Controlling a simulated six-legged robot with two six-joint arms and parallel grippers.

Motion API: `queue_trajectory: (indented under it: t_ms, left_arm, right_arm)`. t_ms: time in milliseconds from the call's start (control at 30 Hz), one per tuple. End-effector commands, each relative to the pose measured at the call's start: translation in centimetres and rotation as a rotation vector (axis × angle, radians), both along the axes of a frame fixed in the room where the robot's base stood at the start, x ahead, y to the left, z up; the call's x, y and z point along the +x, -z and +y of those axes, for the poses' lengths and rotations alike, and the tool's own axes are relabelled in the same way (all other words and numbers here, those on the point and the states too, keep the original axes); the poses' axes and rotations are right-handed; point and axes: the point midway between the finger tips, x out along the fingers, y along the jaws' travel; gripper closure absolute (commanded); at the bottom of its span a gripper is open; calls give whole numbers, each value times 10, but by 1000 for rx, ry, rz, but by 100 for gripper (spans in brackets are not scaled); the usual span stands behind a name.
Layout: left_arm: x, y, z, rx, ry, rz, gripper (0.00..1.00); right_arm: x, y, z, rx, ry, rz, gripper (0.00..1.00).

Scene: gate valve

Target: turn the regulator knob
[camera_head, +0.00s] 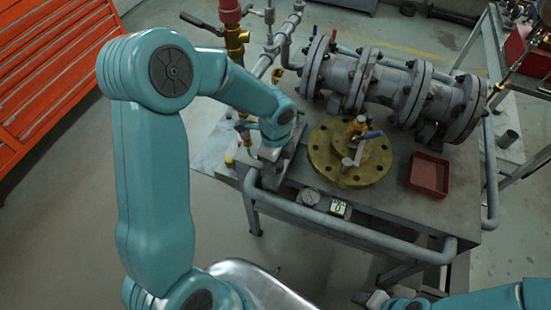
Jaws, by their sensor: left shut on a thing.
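My left arm reaches over the left end of the grey workbench (440,205). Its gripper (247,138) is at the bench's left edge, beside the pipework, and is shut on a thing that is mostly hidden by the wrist. I take this to be the regulator knob, but its shape does not show clearly. A brass fitting (237,40) and a red cylindrical part (229,11) stand on the upright pipe above the gripper. My right gripper (372,299) is low at the bottom edge, away from the bench top; its jaws are too small to judge.
A large grey flanged pipe (385,85) lies along the back. A brass flange with a blue-handled valve (350,160) and a red tray (429,174) are on the bench. A grey rail (340,232) runs along the front. A red tool cabinet (45,70) stands left.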

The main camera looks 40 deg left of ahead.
Motion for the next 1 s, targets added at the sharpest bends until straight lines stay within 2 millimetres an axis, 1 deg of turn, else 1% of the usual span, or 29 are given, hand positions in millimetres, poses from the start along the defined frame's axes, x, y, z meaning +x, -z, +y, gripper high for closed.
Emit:
queue_trajectory:
  t_ms: [33,567,600,633,667,900,1000]
  left_arm:
    - [2,-3,2,3,8,-8,80]
    - [3,-3,2,3,30,-10,80]
    - [3,-3,2,3,30,-10,40]
    - [2,-3,2,3,30,-9,30]
    - [2,-3,1,3,30,-8,24]
    - [1,-1,1,1,30,-4,24]
    - [1,-5,1,1,30,-5,24]
  right_arm:
    - [0,-2,0,0,0,0,59]
    - [0,-2,0,0,0,0,59]
    - [0,-2,0,0,0,0,59]
    - [0,-2,0,0,0,0,59]
    - [0,-2,0,0,0,0,59]
    - [0,-2,0,0,0,0,59]
    - [0,-2,0,0,0,0,59]
